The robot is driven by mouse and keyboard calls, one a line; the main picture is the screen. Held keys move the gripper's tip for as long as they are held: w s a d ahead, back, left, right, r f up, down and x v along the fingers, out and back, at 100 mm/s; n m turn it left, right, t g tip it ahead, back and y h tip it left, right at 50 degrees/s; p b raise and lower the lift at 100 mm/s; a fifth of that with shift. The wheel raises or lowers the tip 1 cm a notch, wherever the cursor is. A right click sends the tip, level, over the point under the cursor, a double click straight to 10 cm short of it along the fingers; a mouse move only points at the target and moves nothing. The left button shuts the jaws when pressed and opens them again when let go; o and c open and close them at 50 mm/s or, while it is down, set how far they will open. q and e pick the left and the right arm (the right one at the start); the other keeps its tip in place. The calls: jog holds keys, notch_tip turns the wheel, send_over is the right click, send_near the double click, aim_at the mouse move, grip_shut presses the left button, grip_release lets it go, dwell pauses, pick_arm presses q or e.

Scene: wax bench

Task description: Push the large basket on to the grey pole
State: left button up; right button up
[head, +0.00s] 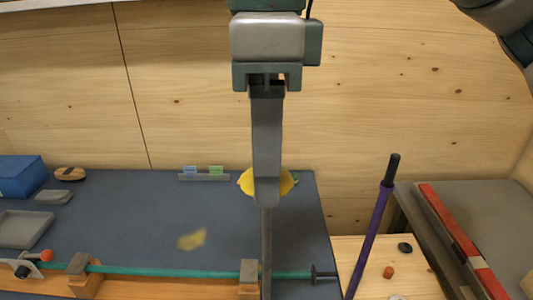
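The grey pole (266,150) hangs upright in the middle of the head view, close to me, with its thick grip at the top. Its thin shaft runs down past the bottom edge, so its lower end is hidden. My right gripper (267,83) comes down from the top and is shut on the top of the grip. A flat dark disc (405,247) lies on the pale wooden surface at lower right; I cannot tell whether it is the large basket. My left gripper is out of view.
A teal pole (170,271) lies across wooden blocks at the front of the dark bench mat (130,215), a dark basket (323,275) near its right end. A purple pole (370,235) leans at right. A yellow object (245,183) is partly hidden behind the grey pole. A blue box (20,176) stands far left.

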jog(key=shift+o, duration=1.3)
jog(key=shift+r, duration=0.15)
jog(key=shift+r, duration=0.7)
notch_tip(320, 180, up, 7)
jog(key=shift+r+b, duration=0.2)
jog(key=shift+b, duration=0.6)
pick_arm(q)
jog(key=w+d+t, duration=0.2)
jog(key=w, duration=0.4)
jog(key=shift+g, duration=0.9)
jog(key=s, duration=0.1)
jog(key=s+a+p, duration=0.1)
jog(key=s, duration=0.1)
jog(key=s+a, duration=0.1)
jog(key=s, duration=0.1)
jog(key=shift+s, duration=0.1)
pick_arm(e)
notch_tip(320, 180, up, 8)
jog(key=shift+r, duration=0.15)
